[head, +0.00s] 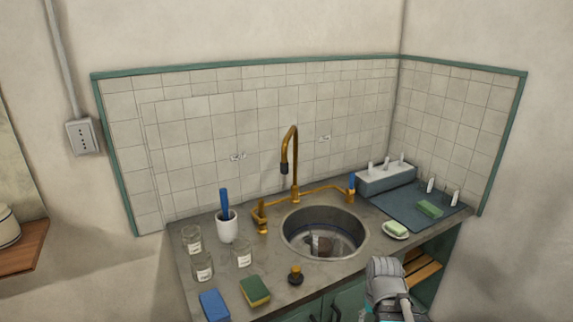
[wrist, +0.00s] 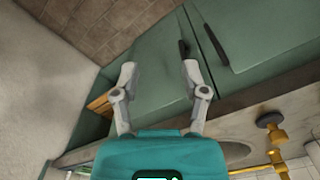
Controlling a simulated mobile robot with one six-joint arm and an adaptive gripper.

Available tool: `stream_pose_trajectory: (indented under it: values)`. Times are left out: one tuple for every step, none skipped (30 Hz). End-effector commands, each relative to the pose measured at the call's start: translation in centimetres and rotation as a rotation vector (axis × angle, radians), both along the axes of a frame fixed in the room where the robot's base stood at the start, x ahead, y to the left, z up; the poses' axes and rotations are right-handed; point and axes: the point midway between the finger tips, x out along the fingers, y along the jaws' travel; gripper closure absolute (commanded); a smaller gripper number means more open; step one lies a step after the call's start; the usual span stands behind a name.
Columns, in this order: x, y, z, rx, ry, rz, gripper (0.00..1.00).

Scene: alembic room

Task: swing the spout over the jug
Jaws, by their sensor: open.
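A brass gooseneck spout (head: 290,150) with a dark tip rises behind the round sink (head: 284,232) in the head view. Its tip hangs to the left of the riser, above the sink's left rear rim. Inside the sink are a brownish shape and clear, glassy forms; I cannot tell whether one is the jug. My gripper (wrist: 160,75) is open and empty in the wrist view, in front of the green cabinet doors (wrist: 150,55). In the head view my grey arm end shows in front of the counter at lower right, its fingers not clear.
Several glass jars (head: 203,267), a white cup (head: 227,228) with a blue-handled tool, and sponges (head: 254,290) crowd the counter's left. A soap dish (head: 396,231) and blue-grey mat (head: 405,205) lie right.

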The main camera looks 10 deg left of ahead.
Motion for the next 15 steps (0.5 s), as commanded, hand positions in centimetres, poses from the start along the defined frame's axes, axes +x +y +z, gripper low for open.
stream_pose_trajectory:
  values:
    - [0.0, 0.0, 0.0, 0.000, 0.000, 0.000, 0.34]
    - [0.1, 0.0, 0.0, -0.001, -0.001, 0.002, 0.28]
    - [0.1, 0.0, 0.0, -0.004, -0.002, 0.006, 0.24]
    - [0.2, 0.0, 0.1, -0.008, -0.003, 0.012, 0.24]
    - [0.4, 0.1, 0.1, -0.013, -0.005, 0.020, 0.24]
    - [0.7, 0.1, 0.2, -0.023, -0.009, 0.034, 0.24]
    - [1.0, 0.1, 0.2, -0.034, -0.013, 0.048, 0.24]
    - [1.3, 0.1, 0.3, -0.047, -0.017, 0.066, 0.24]
    - [1.8, 0.4, 0.5, -0.068, -0.023, 0.100, 0.24]
    - [2.3, 0.6, 0.6, -0.086, -0.029, 0.128, 0.24]
    - [2.8, 0.7, 0.8, -0.109, -0.036, 0.158, 0.24]
    - [3.6, 0.8, 1.0, -0.142, -0.046, 0.204, 0.24]
    - [4.3, 0.9, 1.3, -0.170, -0.052, 0.243, 0.24]
    - [5.0, 1.0, 1.5, -0.201, -0.060, 0.286, 0.24]
    - [6.1, 1.2, 2.0, -0.248, -0.070, 0.348, 0.24]
